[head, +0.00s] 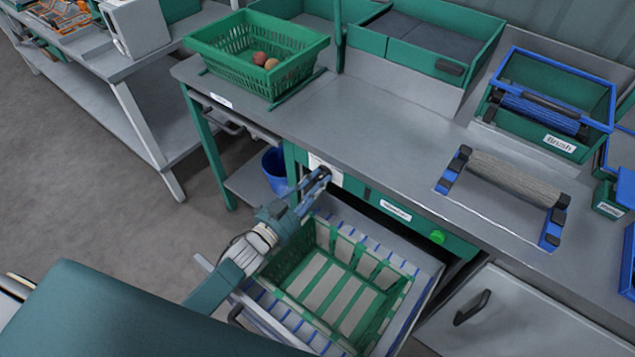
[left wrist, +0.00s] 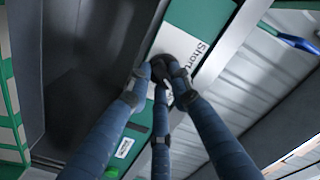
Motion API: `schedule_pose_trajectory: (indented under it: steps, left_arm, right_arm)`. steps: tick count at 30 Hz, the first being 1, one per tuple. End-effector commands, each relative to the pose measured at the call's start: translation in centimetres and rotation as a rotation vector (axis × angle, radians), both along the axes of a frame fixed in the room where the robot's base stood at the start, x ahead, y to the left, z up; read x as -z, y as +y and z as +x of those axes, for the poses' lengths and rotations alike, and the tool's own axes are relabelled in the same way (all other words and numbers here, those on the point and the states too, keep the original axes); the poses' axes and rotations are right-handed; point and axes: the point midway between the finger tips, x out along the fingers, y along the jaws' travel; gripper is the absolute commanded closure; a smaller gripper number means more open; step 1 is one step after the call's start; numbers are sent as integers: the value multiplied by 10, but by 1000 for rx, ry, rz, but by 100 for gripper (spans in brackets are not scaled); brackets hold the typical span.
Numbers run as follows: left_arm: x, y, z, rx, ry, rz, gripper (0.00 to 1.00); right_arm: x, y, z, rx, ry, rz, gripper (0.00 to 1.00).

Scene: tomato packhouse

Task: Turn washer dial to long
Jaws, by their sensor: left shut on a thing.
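The washer is the green-fronted unit under the bench, with a green front panel (head: 365,194) and a pulled-out drawer. My left gripper (head: 318,180) reaches the left end of this panel, beside a white label plate (head: 331,170). In the left wrist view its fingers (left wrist: 163,78) are shut around the dark dial (left wrist: 175,68), at the white plate (left wrist: 214,50) reading "Short". The fingers cover much of the dial, so its pointer cannot be made out. In the head view the gripper hides the dial. My right gripper is not in view.
The open drawer (head: 424,286) holds a green slatted crate (head: 290,274) below my left arm. A green basket (head: 215,62) with a few tomatoes and a brush roller (head: 510,180) stand on the bench (head: 375,138). A blue bucket (head: 274,168) stands under it.

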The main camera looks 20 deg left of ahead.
Motion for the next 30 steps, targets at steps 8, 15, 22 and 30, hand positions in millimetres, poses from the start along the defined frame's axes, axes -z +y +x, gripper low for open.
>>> schedule_pose_trajectory:
  steps: [8,15,22,30]
  left_arm:
    - [1,0,-1,0,-36,102,100]
    - [1,0,0,0,-45,129,100]
    - [1,0,-1,0,-46,132,100]
    - [1,0,0,0,-46,131,60]
  right_arm:
    - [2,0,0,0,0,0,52]
    - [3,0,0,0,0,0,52]
    - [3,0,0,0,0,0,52]
    - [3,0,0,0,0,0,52]
